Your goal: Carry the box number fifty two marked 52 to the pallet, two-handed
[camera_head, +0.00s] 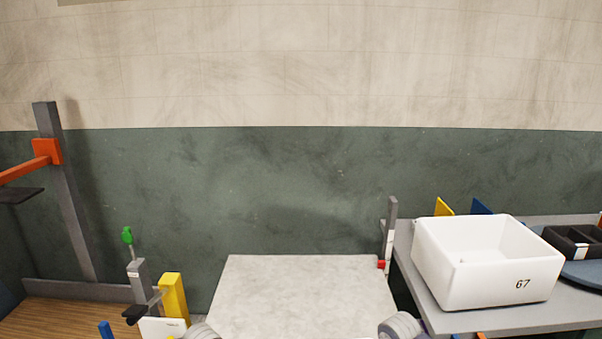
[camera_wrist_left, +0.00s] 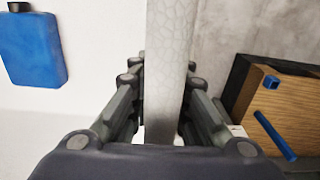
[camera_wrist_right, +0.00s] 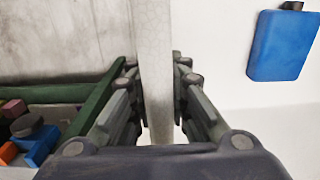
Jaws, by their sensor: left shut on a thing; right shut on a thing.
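My left gripper (camera_wrist_left: 163,75) is shut on an upright pale speckled wall (camera_wrist_left: 166,30) of a white box in the left wrist view. My right gripper (camera_wrist_right: 153,75) is shut on a similar wall (camera_wrist_right: 152,30) in the right wrist view. The box's white inside shows beside each wall, with a blue flat item (camera_wrist_left: 32,48) in it; a blue item (camera_wrist_right: 283,45) also shows in the right wrist view. No number shows on the held box, so I cannot read 52. In the head view only rounded grey gripper parts show at the bottom edge. I cannot identify the pallet.
A pale slab-like surface (camera_head: 305,290) lies ahead, bottom centre. A white box marked 67 (camera_head: 487,268) and a black tray (camera_head: 575,242) stand on the grey right table (camera_head: 425,285). Posts and a yellow block (camera_head: 173,296) stand left. A green-rimmed bin (camera_wrist_right: 95,105) holds coloured pieces.

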